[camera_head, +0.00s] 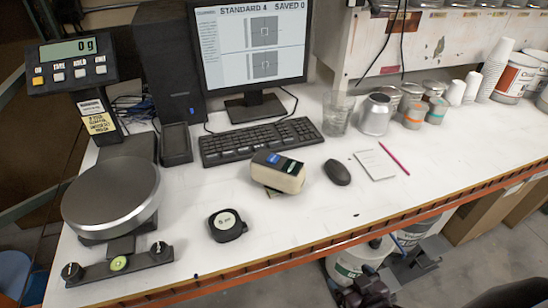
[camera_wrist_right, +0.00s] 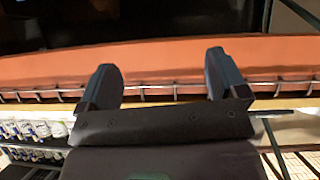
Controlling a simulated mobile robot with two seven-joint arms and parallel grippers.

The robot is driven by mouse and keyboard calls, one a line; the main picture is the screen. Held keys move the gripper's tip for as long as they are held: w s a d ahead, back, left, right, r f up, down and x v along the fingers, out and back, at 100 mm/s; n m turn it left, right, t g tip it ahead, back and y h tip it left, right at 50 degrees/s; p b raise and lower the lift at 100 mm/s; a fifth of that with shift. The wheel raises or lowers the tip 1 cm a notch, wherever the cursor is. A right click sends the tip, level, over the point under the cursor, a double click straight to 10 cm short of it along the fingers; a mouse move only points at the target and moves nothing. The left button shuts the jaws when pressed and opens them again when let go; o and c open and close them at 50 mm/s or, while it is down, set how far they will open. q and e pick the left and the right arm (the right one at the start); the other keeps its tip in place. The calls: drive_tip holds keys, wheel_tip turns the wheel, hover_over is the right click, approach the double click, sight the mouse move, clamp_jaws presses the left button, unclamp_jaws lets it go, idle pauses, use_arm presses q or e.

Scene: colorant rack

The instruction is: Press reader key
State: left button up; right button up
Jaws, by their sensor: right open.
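The reader (camera_head: 278,172) is a cream and black handheld device with a small blue display and dark top. It lies on the white table in front of the keyboard, in the head view. Its individual keys are too small to tell apart. My right gripper (camera_head: 424,257) is below and in front of the table edge, well apart from the reader. In the right wrist view its two dark fingers (camera_wrist_right: 163,70) stand wide apart with nothing between them. The reader does not show in that view. My left gripper is not in view.
The monitor (camera_head: 250,52) reads "STANDARD 4 SAVED 0". The orange table edge (camera_head: 330,240) lies between my right gripper and the tabletop.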

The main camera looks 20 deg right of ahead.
clamp_jaws()
idle(0.5)
drive_tip(key=shift+d, duration=0.1)
idle(1.1)
